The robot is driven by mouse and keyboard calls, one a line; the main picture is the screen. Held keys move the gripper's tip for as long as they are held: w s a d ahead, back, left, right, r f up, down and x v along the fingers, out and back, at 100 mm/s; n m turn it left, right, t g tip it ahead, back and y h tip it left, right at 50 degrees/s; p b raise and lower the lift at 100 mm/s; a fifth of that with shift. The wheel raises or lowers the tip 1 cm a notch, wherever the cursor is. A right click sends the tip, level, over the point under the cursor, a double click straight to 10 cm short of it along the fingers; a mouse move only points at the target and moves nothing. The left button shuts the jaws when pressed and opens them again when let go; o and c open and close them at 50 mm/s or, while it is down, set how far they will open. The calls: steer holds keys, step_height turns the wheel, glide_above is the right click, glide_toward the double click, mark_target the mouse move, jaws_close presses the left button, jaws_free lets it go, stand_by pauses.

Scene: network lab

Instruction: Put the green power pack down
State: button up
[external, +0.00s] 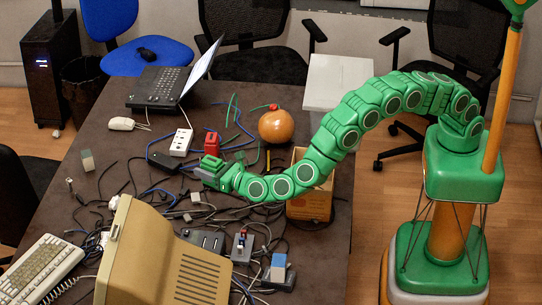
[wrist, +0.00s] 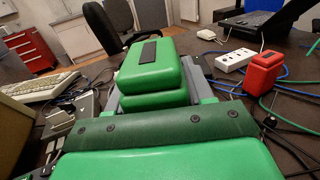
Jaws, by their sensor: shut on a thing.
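The green power pack (wrist: 152,68) is a rounded green block with a dark strip on top. In the wrist view it sits between the grey jaws of my gripper (wrist: 160,90), which are shut on it. In the external view the green pack (external: 212,163) shows at the end of my arm, partly hidden by my gripper (external: 208,176), over the middle of the cluttered table (external: 228,92). I cannot tell whether its underside touches the table or cables.
A red pack (external: 211,143) stands just behind my gripper, and a white power strip (external: 181,141) lies beyond it. Loose cables cover the middle.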

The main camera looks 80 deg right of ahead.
steer(key=shift+f, duration=5.4)
steer(key=o, duration=1.3)
steer(key=shift+f, duration=0.15)
steer(key=shift+o, duration=0.2)
steer(key=shift+v, duration=6.05)
